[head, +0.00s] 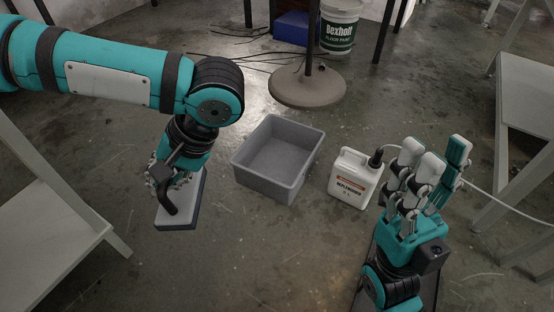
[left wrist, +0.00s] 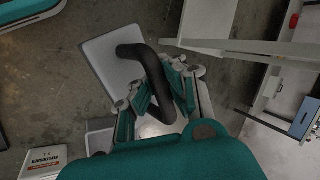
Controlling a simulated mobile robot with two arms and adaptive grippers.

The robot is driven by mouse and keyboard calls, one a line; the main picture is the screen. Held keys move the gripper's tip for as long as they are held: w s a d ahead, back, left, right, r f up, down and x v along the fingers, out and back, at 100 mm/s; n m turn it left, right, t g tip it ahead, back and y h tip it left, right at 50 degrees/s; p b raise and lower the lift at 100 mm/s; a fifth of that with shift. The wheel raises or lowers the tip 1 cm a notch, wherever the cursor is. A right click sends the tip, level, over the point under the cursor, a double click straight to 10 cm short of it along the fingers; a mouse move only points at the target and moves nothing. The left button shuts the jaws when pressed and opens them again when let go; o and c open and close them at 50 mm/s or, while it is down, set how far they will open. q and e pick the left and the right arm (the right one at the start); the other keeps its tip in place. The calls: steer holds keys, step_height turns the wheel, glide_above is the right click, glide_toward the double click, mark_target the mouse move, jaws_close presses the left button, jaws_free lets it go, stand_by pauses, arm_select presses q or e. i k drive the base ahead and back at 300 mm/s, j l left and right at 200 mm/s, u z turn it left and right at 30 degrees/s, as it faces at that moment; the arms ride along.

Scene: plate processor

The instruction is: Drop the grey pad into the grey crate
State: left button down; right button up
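The grey pad (head: 183,216) has a pale flat face, a dark edge and a thick black curved handle. My left gripper (head: 168,180) is shut on the pad's handle and holds it left of the grey crate. In the left wrist view the pad (left wrist: 105,62) hangs beyond the fingers (left wrist: 160,98), which are around the black handle. The grey crate (head: 268,187) stands on the floor, open at the top and empty; a corner of it seems to show in the left wrist view (left wrist: 99,124). My right gripper (head: 425,165) is open and empty, fingers up.
A white jug (head: 352,183) with a black cap and hose stands just right of the crate. A round stand base (head: 307,88) is behind it. Pale tables stand at left (head: 50,235) and right (head: 530,100). Floor between pad and crate is clear.

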mark_target(279, 167)
steer(key=i+j+z, duration=0.35)
steer(key=i+j, duration=0.2)
steer(key=i+j+z, duration=0.2)
steer(key=j, duration=0.25)
steer(key=i+j+z, duration=0.2)
steer(key=j, duration=0.25)
steer(key=i+j+z, duration=0.3)
steer(key=i+j, duration=0.2)
steer(key=j, duration=0.1)
